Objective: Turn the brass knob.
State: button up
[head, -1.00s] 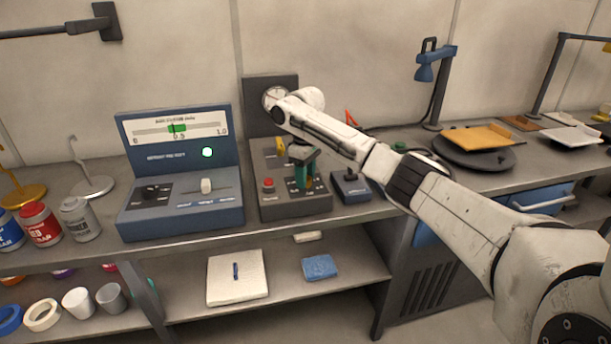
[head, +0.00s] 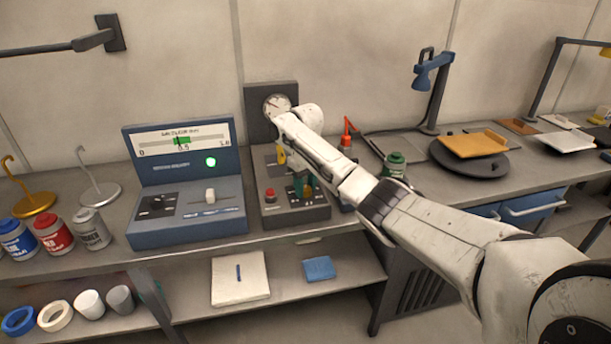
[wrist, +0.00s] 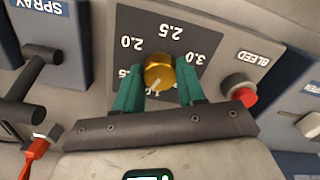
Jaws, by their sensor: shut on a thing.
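The brass knob (wrist: 159,72) is between the two green fingers of my gripper (wrist: 159,90) in the wrist view, and the gripper is shut on it. A pale pointer line on the knob points toward the lower left of the picture, near a partly covered number. The dial plate (wrist: 178,32) around it shows upside-down numbers 2.0, 2.5 and 3.0. In the head view my gripper (head: 304,188) is over the grey control box (head: 295,219).
A red button (wrist: 243,95) marked BLEED sits beside the dial. A blue console (head: 187,232) with a lit green lamp is to the left. A green-capped jar (head: 394,164) and red-topped item (head: 347,138) stand close behind my arm.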

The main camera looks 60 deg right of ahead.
aim_at(305, 187)
jog(key=m+p, duration=0.2)
jog(key=m, duration=0.2)
jog(key=shift+a+r+m+p, duration=0.1)
jog(key=shift+r+m+p, duration=0.05)
jog(key=shift+m+p, duration=0.75)
jog(key=shift+m, duration=1)
jog(key=shift+w, duration=0.1)
jog(key=o, duration=1.1)
jog(key=shift+c, duration=0.2)
notch_tip(305, 187, up, 11)
jog(key=b, duration=0.1)
jog(key=shift+f, duration=0.2)
